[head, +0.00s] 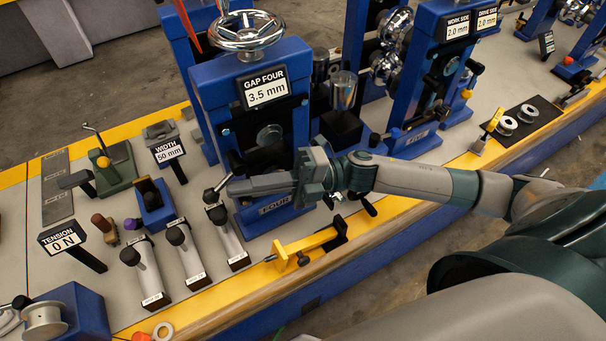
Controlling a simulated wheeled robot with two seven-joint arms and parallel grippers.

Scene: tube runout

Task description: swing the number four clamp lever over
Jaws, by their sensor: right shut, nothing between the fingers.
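The blue stand four (240,85) carries a "GAP FOUR 3.5 mm" sign (265,89) and a "FOUR" plate (275,205) low on its front. A short rod with a black ball knob (210,196) shows at its lower left; it looks like the clamp lever, but its pivot is hidden. My right gripper (233,188) reaches in from the right across the stand's lower front. Its fingers are shut and empty, with the tips close beside the rod; I cannot tell whether they touch it. My left gripper is out of view.
A chrome handwheel (246,32) tops the stand. A yellow bracket (302,246) stands on the yellow front edge. Another blue stand (425,80) is to the right. A "WIDTH 50 mm" sign (168,151) stands at left.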

